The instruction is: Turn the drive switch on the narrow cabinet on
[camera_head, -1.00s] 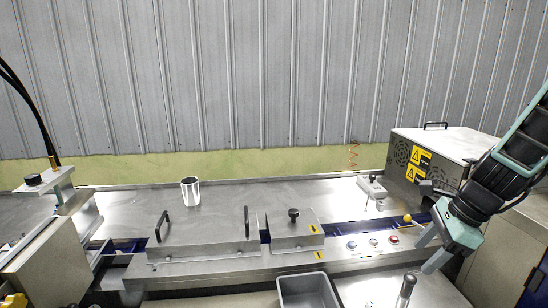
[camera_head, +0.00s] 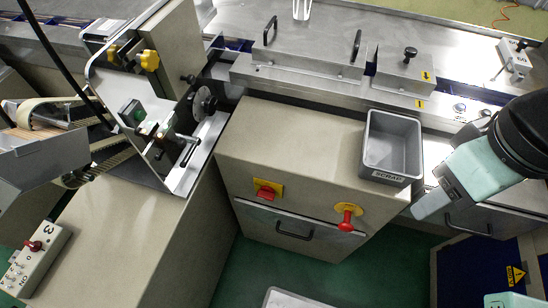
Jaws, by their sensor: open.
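A beige cabinet (camera_head: 290,145) stands in the middle with a drawer in its front. A red rotary switch (camera_head: 266,191) on a yellow plate is at the left of that front. A second red switch (camera_head: 347,214) with a longer handle on a yellow plate is at the right. A control box (camera_head: 30,262) with a red knob (camera_head: 34,246) lies at the lower left, marked 3, 0 and ON. I cannot tell which one is the drive switch. My gripper (camera_head: 424,207) is open and empty, right of the beige cabinet and apart from the switches.
A grey SCRAP bin (camera_head: 392,147) sits on the cabinet's right top, close to my gripper. A machine with yellow knobs (camera_head: 148,60) and a tilted plate rises at the left.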

